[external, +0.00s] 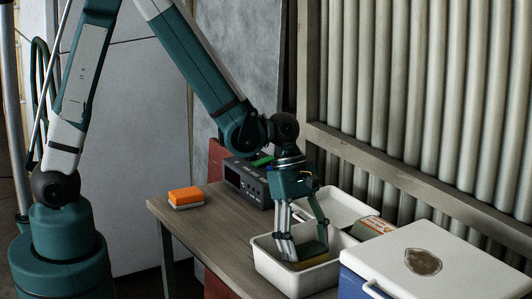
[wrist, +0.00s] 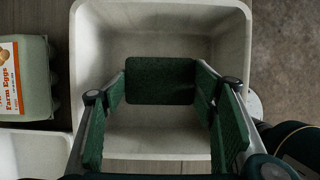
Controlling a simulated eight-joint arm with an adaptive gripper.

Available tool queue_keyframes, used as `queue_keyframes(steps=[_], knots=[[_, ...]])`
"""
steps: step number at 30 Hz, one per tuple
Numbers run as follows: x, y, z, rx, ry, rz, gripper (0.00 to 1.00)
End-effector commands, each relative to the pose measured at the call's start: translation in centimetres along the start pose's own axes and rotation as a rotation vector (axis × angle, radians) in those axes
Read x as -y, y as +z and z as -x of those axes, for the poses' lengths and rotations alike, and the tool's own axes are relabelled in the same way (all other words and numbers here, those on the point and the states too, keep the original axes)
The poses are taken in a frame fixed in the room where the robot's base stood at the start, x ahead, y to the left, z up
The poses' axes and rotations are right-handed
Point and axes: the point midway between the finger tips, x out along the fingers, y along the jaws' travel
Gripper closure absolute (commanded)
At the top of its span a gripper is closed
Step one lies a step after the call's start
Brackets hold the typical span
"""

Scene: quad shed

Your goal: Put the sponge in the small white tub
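The sponge (external: 310,259), green on top and yellow below, is low inside the front white tub (external: 263,256). In the wrist view its green face (wrist: 160,82) shows between the fingertips, over the tub (wrist: 90,75). My gripper (external: 306,243) reaches down into this tub. In the wrist view my gripper (wrist: 160,95) has a green pad against each side of the sponge. I cannot tell whether the sponge touches the tub's floor.
A second white tray (external: 335,207) stands behind the tub. An egg carton (wrist: 25,80), a dark boxy device (external: 245,182) and a white-lidded blue cooler (external: 450,262) are close by. An orange-topped block (external: 186,195) lies at the bench's left. The bench in front of it is clear.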

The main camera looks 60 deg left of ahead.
Motion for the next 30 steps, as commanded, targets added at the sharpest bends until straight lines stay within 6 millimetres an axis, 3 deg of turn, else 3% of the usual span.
queue_keyframes(steps=[10, 27, 30], knots=[[0.0, -1.2, -3.0, 0.0, 0.0, 0.0, 0.47], [0.0, -1.6, -3.8, 0.0, 0.0, 0.0, 0.47], [0.0, -1.5, -3.7, 0.0, 0.0, 0.0, 0.31]])
